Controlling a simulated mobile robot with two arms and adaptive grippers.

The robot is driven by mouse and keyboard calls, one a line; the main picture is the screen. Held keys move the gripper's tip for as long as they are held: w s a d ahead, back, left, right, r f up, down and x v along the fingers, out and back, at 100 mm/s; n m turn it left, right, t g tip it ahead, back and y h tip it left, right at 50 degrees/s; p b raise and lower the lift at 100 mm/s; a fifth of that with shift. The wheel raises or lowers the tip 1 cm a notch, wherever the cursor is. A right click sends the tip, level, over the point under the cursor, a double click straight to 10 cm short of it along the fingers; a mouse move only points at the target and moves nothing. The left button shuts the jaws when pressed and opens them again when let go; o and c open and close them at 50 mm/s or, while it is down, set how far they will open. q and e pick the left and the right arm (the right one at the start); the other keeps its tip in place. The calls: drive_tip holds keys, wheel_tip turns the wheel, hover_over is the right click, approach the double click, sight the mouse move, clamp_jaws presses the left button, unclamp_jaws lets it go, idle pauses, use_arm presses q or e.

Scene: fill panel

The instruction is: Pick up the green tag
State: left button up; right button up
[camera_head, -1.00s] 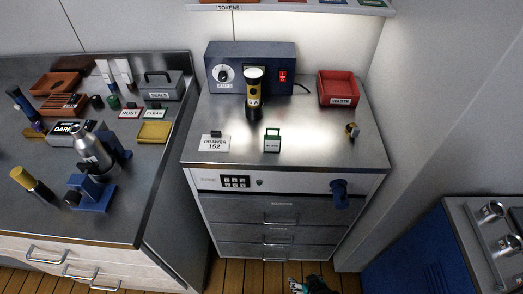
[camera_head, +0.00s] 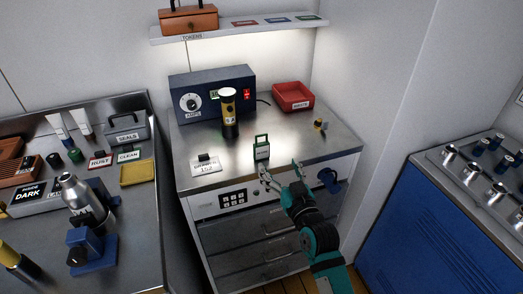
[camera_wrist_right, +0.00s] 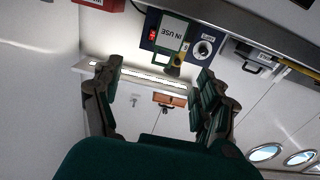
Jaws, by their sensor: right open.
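The green tag (camera_head: 262,148) stands upright on the metal cabinet top near its front edge, a green frame with a pale label. In the right wrist view the green tag (camera_wrist_right: 171,31) shows inverted, reading IN USE, beyond the open fingers. My right gripper (camera_head: 281,171) is at the cabinet's front edge, just in front of and slightly right of the tag, apparently apart from it. Its fingers are spread and empty in the right wrist view (camera_wrist_right: 158,77). My left gripper is not in view.
A yellow-and-black flashlight (camera_head: 229,112) stands behind the tag, before a blue power box (camera_head: 185,88). A drawer sign (camera_head: 206,166) is left of the tag. A red waste bin (camera_head: 292,97) and a small brass-coloured item (camera_head: 320,125) are right. A blue knob (camera_head: 328,180) protrudes from the front.

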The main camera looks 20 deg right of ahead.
sight(262, 146)
drive_tip(key=w, duration=0.7)
drive_tip(key=shift+w+a+p, duration=0.15)
drive_tip(key=shift+a+p, duration=0.15)
drive_tip(key=shift+p, duration=0.1)
drive_tip(key=w, duration=0.4)
drive_tip(key=shift+w+a+f+p, duration=0.15)
drive_tip(key=shift+a+f+p, duration=0.15)
drive_tip(key=shift+a+p, duration=0.1)
drive_tip(key=shift+w+f, duration=0.1)
drive_tip(key=shift+w, duration=0.25)
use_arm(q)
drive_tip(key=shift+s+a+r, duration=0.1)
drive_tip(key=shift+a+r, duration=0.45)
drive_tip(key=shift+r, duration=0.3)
use_arm(e)
drive_tip(key=shift+s, duration=0.1)
drive_tip(key=c, duration=1.1)
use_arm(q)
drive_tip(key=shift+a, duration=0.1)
